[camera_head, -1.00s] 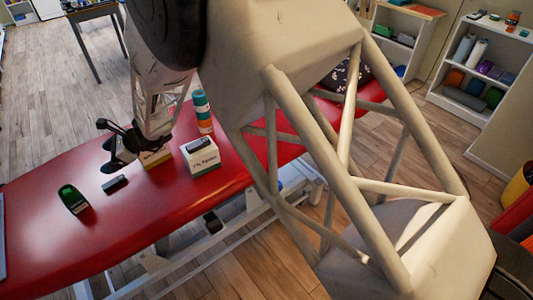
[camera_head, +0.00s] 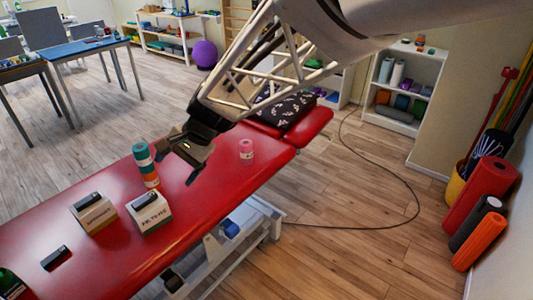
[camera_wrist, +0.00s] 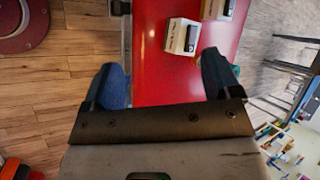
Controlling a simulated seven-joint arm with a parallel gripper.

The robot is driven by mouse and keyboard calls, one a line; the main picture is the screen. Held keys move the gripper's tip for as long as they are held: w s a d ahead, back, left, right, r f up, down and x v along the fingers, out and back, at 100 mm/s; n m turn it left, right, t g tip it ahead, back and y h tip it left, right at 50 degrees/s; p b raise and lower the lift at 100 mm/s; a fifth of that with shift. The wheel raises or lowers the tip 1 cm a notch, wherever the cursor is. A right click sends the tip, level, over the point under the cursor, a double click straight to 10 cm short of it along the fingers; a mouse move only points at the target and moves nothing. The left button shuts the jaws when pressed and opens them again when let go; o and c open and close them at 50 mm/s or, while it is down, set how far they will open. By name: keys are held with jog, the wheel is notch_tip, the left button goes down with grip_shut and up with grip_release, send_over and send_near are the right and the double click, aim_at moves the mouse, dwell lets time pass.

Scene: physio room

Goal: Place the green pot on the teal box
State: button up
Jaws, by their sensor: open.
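A dark green container, probably the green pot (camera_head: 10,284), is cut off at the lower left edge of the head view, on the red couch. No plainly teal box shows. Two white boxes with printed fronts stand on the couch: a left box (camera_head: 94,214) and a right box (camera_head: 149,212), each with a dark item on top. In the wrist view a white box (camera_wrist: 181,38) has a greenish band. My gripper (camera_head: 188,158) is open and empty above the couch, right of the boxes and far from the green container. Its fingers are spread in the wrist view (camera_wrist: 160,84).
A teal and orange roll stack (camera_head: 146,166) stands close to my gripper, behind the boxes. A pink roll (camera_head: 246,151) stands to its right. A small black block (camera_head: 56,258) lies near the green container. The couch (camera_head: 205,215) is clear right of the boxes.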

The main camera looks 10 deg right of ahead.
jog(key=s+d+r+n+t+h, duration=0.1)
jog(key=s+d+h, duration=0.1)
jog(key=s+d, duration=0.4)
jog(key=s+d+n+t+h, duration=0.1)
jog(key=s+d, duration=0.5)
jog(key=d, duration=1)
jog(key=s+d+r+n+t+h, duration=0.1)
jog(key=s+d+n+h, duration=0.1)
jog(key=s+d+h, duration=0.2)
jog(key=s+d, duration=0.3)
jog(key=d, duration=0.4)
jog(key=shift+r+t+h, duration=0.3)
jog(key=shift+r, duration=0.05)
jog(key=shift+s, duration=0.1)
